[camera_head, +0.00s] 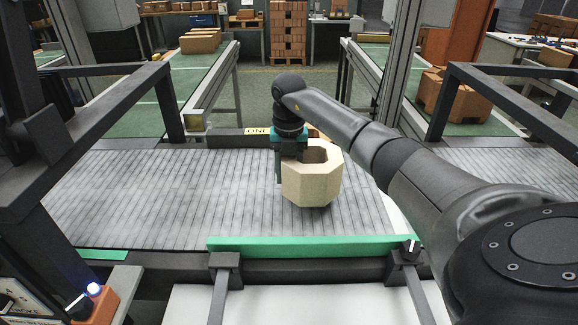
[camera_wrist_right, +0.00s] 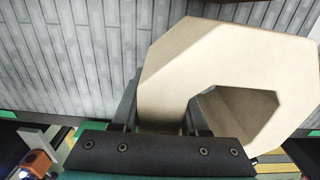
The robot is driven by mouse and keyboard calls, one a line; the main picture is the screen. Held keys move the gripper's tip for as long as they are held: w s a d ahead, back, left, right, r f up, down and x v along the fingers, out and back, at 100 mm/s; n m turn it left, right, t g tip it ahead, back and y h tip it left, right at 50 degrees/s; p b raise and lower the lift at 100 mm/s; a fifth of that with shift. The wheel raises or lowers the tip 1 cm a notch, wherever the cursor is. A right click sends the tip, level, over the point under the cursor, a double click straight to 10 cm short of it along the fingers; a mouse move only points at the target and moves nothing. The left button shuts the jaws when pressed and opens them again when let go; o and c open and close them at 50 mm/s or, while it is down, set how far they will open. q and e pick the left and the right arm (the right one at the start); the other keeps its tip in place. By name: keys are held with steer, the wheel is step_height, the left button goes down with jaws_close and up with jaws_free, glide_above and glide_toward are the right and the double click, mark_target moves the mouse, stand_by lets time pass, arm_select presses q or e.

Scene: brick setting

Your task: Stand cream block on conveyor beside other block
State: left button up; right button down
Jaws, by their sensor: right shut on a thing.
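The cream block (camera_head: 312,187) is a thick, many-sided piece with a large opening. It is upright over the middle of the grey slatted conveyor (camera_head: 140,200); I cannot tell whether its base touches the slats. My right gripper (camera_head: 291,160) comes down from above and is shut on its left wall. In the right wrist view the cream block (camera_wrist_right: 215,60) has one wall between the fingers (camera_wrist_right: 160,118). A brown piece (camera_head: 318,134) shows behind the cream block, mostly hidden; I cannot tell whether it is the other block. My left gripper is not in view.
A green rail (camera_head: 310,246) runs along the conveyor's front edge. Dark frame bars (camera_head: 100,110) stand at left and right. The slats left of the block are clear. An orange box with a lit blue button (camera_head: 95,300) is at the front left.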

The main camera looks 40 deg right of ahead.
steer(key=shift+f+b, duration=0.4)
steer(key=shift+f, duration=1.55)
steer(key=shift+f, duration=0.1)
steer(key=shift+c, duration=2.1)
jaws_free()
steer(key=shift+f, duration=0.1)
step_height(320, 180, up, 12)
steer(key=shift+r+p, duration=0.15)
steer(key=shift+p, duration=1)
